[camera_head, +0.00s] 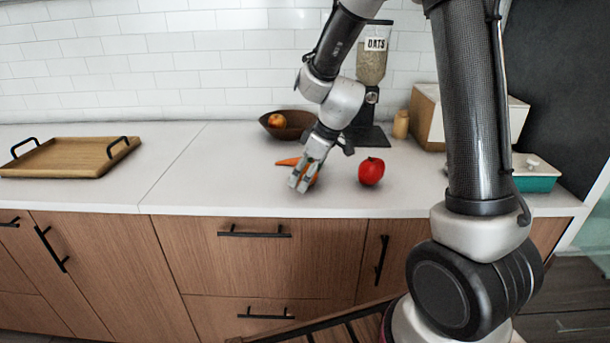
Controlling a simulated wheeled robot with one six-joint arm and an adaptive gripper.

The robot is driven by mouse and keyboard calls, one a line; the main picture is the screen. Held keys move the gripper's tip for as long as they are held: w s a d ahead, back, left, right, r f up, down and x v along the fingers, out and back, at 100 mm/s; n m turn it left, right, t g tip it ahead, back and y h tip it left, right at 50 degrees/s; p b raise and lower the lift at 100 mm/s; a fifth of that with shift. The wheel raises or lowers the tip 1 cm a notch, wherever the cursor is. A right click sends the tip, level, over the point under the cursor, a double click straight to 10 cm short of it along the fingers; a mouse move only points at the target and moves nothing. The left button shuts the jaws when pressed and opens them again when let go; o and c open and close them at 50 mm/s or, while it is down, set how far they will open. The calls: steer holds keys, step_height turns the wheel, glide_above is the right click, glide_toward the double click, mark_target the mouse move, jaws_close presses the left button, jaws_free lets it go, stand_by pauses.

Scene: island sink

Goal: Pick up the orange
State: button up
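My gripper (301,183) is low over the white counter, pointing down, near the front edge. A small patch of orange colour (315,180) shows at the right side of its fingers. Most of that thing is hidden by the gripper, so I cannot tell whether it is the orange or whether it is held. A round orange-coloured fruit (276,120) also sits in the dark bowl (294,133) at the back, well behind my gripper. I cannot tell whether my fingers are open or shut.
A carrot (287,162) lies just behind my gripper, partly hidden. A red apple-like fruit (371,171) is to the right. An oats dispenser (372,65), small jar (401,124), wooden box (428,115) and teal container (535,180) stand further right. A wooden tray (75,158) lies left; counter between is clear.

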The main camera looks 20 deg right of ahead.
steer(key=c, duration=1.2)
steer(key=shift+r, duration=0.1)
